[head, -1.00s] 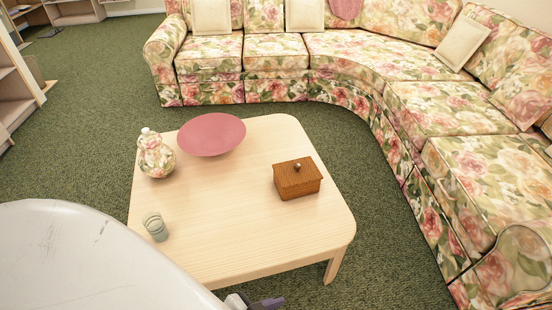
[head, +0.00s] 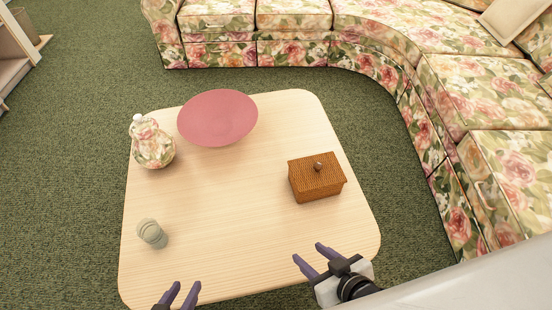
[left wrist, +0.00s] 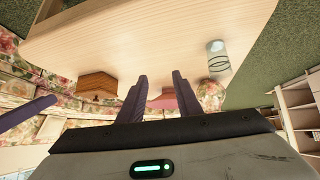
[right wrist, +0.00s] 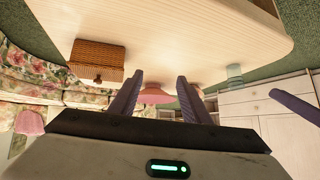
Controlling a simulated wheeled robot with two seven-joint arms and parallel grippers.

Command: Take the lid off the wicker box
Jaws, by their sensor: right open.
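The brown wicker box (head: 316,184) stands on the right part of the light wooden table, with its lid (head: 317,172) on and a round dark knob (head: 318,166) on top. My right gripper (head: 310,258) is open and empty, at the table's front right edge, nearer to me than the box. My left gripper (head: 182,294) is open and empty at the table's front edge, left of the right one. The box also shows in the right wrist view (right wrist: 98,55) and, smaller, in the left wrist view (left wrist: 97,84).
On the table (head: 225,230) stand a pink bowl (head: 217,118), a floral bottle-shaped vase (head: 152,145) and a glass (head: 151,232), all left of the box. The table between them and the box is clear. A floral sofa (head: 400,70) curves behind and to the right.

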